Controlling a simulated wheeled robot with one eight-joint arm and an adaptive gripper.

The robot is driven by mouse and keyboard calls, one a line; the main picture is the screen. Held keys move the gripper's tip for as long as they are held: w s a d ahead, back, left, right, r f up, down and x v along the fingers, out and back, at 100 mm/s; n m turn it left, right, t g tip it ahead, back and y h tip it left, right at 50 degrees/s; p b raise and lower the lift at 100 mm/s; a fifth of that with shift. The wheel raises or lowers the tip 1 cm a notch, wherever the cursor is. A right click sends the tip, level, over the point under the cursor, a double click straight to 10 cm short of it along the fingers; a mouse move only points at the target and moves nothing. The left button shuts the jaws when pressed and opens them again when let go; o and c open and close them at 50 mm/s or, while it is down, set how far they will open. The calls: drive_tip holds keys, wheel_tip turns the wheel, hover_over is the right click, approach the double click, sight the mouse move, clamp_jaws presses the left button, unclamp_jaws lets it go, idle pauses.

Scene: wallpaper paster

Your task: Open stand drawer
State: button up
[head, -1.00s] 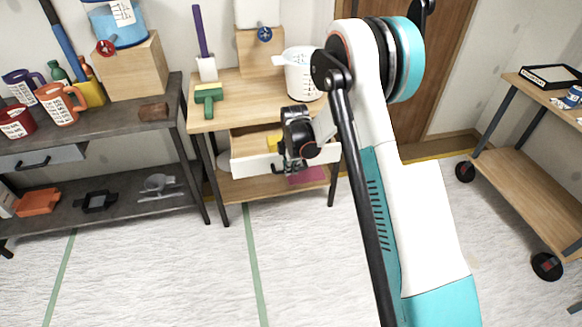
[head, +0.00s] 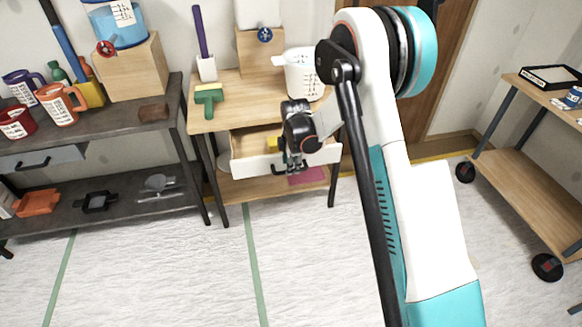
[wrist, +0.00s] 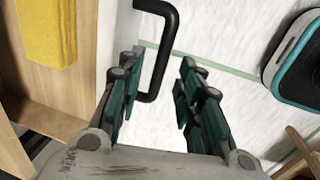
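The stand drawer (head: 247,166) has a white front and is pulled out from the wooden stand (head: 233,95), with its inside showing. Its black handle shows in the wrist view (wrist: 168,50) in front of the drawer front (wrist: 112,25). My gripper (head: 293,167) is at the drawer front in the head view. In the wrist view its green-padded fingers (wrist: 155,95) are spread apart, and the handle's near end lies between them, closer to the left finger. I cannot tell whether it touches. A yellow item (wrist: 48,28) lies inside the drawer.
A dark shelf table (head: 120,122) with jugs is at left. A wooden cart (head: 520,180) is at right. The floor (head: 170,270) in front is clear.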

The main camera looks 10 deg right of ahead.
wheel_tip(320, 180, up, 10)
drive_tip(key=s, duration=0.1)
drive_tip(key=shift+s+f, duration=0.25)
drive_tip(key=shift+s, duration=0.15)
drive_tip(key=s+d+r+m+t, duration=0.15)
drive_tip(key=s+r+m, duration=0.65)
drive_tip(key=s+r, duration=0.8)
drive_tip(key=s+r+m+t, duration=0.2)
drive_tip(key=s+m, duration=0.8)
drive_tip(key=s, duration=0.8)
drive_tip(key=shift+s+d+t, duration=0.2)
drive_tip(key=shift+d+t, duration=0.1)
drive_tip(key=shift+t, duration=0.45)
